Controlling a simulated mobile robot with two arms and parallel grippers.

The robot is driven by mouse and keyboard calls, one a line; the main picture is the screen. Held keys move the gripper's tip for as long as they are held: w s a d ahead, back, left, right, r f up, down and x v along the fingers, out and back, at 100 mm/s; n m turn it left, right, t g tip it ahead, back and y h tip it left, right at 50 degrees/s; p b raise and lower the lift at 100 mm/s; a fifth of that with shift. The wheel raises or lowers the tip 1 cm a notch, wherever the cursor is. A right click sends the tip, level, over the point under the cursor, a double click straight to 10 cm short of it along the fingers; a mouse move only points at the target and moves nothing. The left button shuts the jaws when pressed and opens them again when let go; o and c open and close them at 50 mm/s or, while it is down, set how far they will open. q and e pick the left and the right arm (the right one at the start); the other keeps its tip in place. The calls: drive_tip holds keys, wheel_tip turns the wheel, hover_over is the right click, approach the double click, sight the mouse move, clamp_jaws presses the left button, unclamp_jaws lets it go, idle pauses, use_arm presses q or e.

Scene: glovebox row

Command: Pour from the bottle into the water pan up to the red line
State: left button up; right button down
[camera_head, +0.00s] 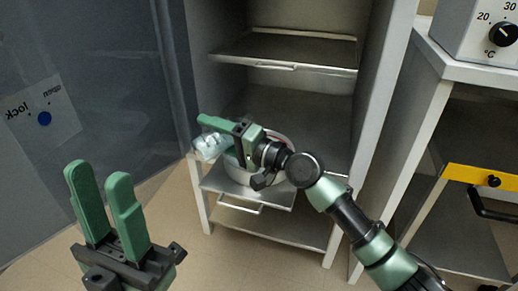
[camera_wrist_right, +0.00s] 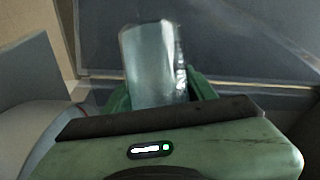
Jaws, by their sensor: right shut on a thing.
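The bottle (camera_head: 210,147), clear and pale, shows below the fingers of my right gripper (camera_head: 214,130). It appears tilted over to the left. In the right wrist view the clear bottle (camera_wrist_right: 152,62) stands between the green fingers (camera_wrist_right: 160,92), which are shut on it. The water pan (camera_head: 277,180) is a white round vessel on the pulled-out shelf, partly hidden behind my right gripper and wrist. A little red shows at its far rim; I cannot make out the line or the water level. My left gripper (camera_head: 99,185) is open and empty at the lower left, away from the pan.
The cabinet has an upper metal shelf (camera_head: 285,50) and a lower one (camera_head: 265,228). The pan's shelf (camera_head: 235,187) sticks out in front. A dark door panel (camera_head: 90,80) stands at left. A bench (camera_head: 475,70) with a dial box (camera_head: 480,30) is at right.

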drive_tip(key=shift+w+d+r, duration=0.1)
drive_tip(key=shift+d+r, duration=0.05)
drive_tip(key=shift+r, duration=0.1)
idle(0.3)
drive_tip(key=shift+m+t+y, duration=0.3)
drive_tip(key=shift+m+t, duration=0.1)
drive_tip(key=shift+m, duration=0.6)
idle(2.1)
drive_tip(key=shift+w+d+r+m, duration=0.15)
drive_tip(key=shift+r+m, duration=0.1)
drive_tip(key=shift+m, duration=0.15)
idle(1.2)
